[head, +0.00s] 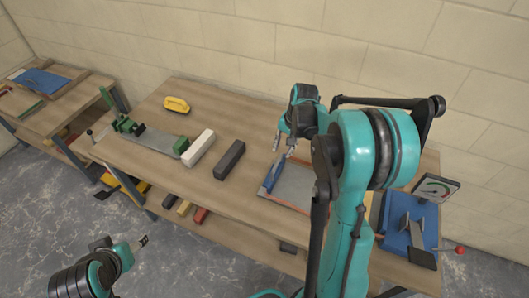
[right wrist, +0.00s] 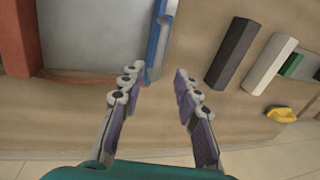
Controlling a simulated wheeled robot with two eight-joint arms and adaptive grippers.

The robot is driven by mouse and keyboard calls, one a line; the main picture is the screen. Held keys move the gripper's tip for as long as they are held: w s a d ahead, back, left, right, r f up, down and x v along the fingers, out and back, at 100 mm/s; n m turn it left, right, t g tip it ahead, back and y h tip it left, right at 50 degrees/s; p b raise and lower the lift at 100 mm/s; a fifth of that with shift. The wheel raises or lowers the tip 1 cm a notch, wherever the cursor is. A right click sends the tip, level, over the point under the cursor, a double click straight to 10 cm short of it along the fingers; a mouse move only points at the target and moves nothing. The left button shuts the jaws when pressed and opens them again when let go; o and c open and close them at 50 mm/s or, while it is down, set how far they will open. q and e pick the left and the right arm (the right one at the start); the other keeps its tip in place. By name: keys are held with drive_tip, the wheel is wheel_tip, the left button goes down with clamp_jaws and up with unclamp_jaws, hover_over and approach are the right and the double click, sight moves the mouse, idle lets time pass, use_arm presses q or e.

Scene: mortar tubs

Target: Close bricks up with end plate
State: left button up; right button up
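A black brick-shaped block (head: 229,160) and a white one (head: 198,148) lie side by side, apart, on the bench. Left of them is a green fixture with a flat grey bed (head: 160,141); I cannot tell which part is the end plate. A blue bar (head: 273,174) lies along the left side of a grey board (head: 295,186). My right gripper (head: 284,142) is open and empty over the bar's far end. In the right wrist view the blue bar (right wrist: 159,38) ends near the left fingertips. My left gripper (head: 143,240) is off the bench front, its opening unclear.
A yellow handled tool (head: 176,104) lies near the back of the bench. A blue device with a lever (head: 408,238) stands at the right end. A shelf below holds several coloured blocks. The bench between the black block and the grey board is clear.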

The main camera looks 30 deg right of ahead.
sight(278, 162)
drive_tip(key=f, duration=0.2)
drive_tip(key=f+b, duration=0.1)
drive_tip(key=f, duration=0.1)
drive_tip(key=w+a+f, duration=0.1)
drive_tip(key=f, duration=0.2)
drive_tip(key=shift+f+b, duration=0.1)
drive_tip(key=shift+b, duration=0.3)
clamp_jaws()
